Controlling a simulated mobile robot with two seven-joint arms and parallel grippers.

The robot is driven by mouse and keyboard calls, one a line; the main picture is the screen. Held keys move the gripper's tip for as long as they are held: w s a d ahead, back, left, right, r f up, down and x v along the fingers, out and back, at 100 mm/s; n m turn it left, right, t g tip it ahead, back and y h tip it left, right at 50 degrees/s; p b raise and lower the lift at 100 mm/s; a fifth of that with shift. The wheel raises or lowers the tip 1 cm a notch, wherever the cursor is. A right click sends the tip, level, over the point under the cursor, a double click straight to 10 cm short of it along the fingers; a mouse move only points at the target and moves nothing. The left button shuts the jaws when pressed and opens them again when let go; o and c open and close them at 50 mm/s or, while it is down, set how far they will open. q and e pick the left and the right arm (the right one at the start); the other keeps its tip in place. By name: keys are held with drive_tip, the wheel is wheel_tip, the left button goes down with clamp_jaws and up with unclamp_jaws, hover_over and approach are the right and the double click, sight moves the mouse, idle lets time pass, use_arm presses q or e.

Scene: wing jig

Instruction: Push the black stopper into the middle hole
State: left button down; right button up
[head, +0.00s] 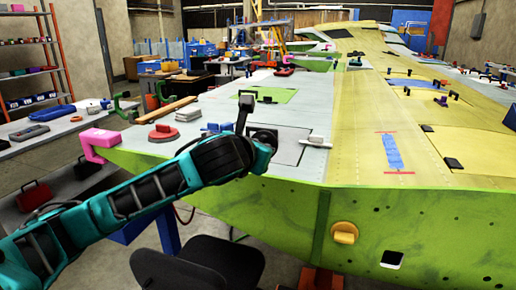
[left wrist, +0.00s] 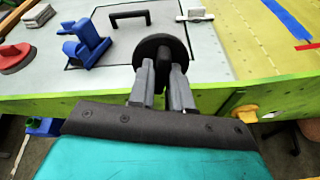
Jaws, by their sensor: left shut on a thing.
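My left gripper (left wrist: 163,70) is shut on the black stopper (left wrist: 150,46), a dark round disc with a grip, in the left wrist view. In the head view my left gripper (head: 258,140) reaches the front edge of the wing, with the dark stopper (head: 266,134) at its tip. I cannot tell which opening is the middle hole. My right gripper is out of view.
On the grey wing skin sit a black handle (left wrist: 130,19), a blue clamp (left wrist: 87,40) and a red disc (left wrist: 12,56). A light-grey tool (head: 317,141) lies right of the gripper. A pink clamp (head: 97,144) grips the left edge. A dark chair (head: 205,262) stands below.

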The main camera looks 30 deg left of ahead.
use_arm(q)
drive_tip(key=s+d+f+m+h, duration=0.1)
drive_tip(key=s+d+f+h, duration=0.1)
drive_tip(key=s+d+f, duration=0.4)
drive_tip(key=s+d+f+m+h, duration=0.1)
drive_tip(key=s+d+f, duration=0.5)
drive_tip(key=f, duration=0.7)
drive_tip(key=shift+s+d+m+h, duration=0.25)
drive_tip(key=shift+d+m+h, duration=0.15)
drive_tip(key=shift+d, duration=0.2)
drive_tip(key=shift+a, duration=0.1)
